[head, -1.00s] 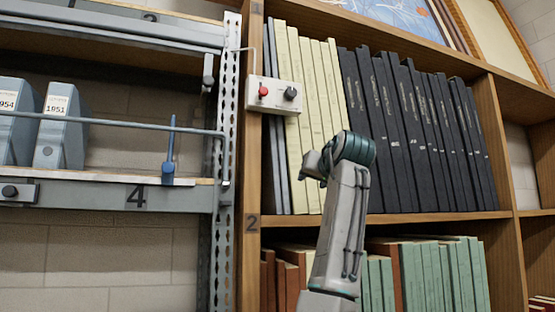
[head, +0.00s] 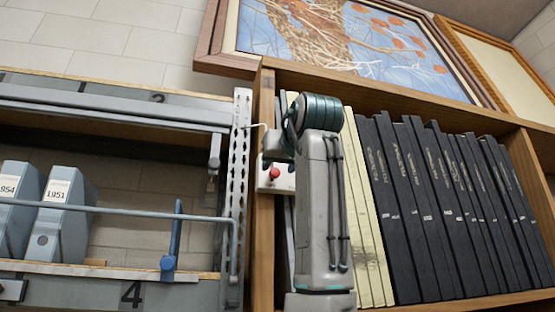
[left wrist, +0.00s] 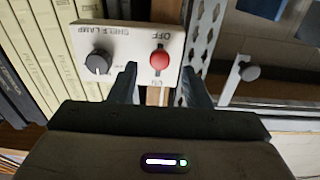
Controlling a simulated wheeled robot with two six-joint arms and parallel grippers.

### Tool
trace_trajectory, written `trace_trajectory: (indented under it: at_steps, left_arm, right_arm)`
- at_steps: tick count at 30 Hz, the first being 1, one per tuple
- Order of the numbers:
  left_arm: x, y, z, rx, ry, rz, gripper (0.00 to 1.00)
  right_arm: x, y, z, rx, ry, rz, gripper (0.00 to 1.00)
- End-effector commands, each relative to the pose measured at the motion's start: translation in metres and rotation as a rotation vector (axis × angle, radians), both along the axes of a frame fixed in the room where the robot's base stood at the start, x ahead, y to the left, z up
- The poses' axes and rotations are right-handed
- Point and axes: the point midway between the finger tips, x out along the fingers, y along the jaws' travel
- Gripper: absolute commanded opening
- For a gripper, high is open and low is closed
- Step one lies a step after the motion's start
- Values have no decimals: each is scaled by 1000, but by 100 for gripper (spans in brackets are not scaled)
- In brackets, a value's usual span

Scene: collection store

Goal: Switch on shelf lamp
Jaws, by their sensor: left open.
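The white shelf lamp switch box (left wrist: 128,45) is on the wooden upright, partly hidden by my left arm in the head view (head: 265,187). In the left wrist view its lettering is upside down, with a red switch (left wrist: 159,57) between the OFF and ON marks and a black knob (left wrist: 98,62). I cannot tell which mark the red switch is set to. My left gripper (left wrist: 159,72) is open, its fingers either side of the red switch's line; contact cannot be told. The red switch also shows in the head view (head: 275,173). My right gripper is not in view.
Pale and black volumes (head: 440,200) fill the wooden shelf right of the box. A grey metal rack (head: 238,190) with label 4 stands at the left, holding blue-grey box files (head: 62,215). A framed painting (head: 350,45) is above.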

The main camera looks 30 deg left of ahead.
Motion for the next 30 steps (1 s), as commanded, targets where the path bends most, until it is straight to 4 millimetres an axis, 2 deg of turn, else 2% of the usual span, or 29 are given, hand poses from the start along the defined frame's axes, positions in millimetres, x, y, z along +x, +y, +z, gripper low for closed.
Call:
trace_trajectory:
  at_steps: [1,6,16,17,23,24,30]
  left_arm:
    - [6,7,3,-1,2,2,44]
    - [16,19,1,-1,1,0,44]
    - [19,22,0,1,-1,0,44]
    - [19,22,0,1,-1,0,42]
    - [19,22,0,0,0,0,3]
    - [19,22,0,0,0,0,0]
    - [19,21,3,1,1,0,0]
  right_arm:
    - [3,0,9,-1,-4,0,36]
    - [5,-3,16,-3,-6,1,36]
    - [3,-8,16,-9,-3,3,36]
    - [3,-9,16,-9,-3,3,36]
    - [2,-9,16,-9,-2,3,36]
    - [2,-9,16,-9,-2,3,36]
    - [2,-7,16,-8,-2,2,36]
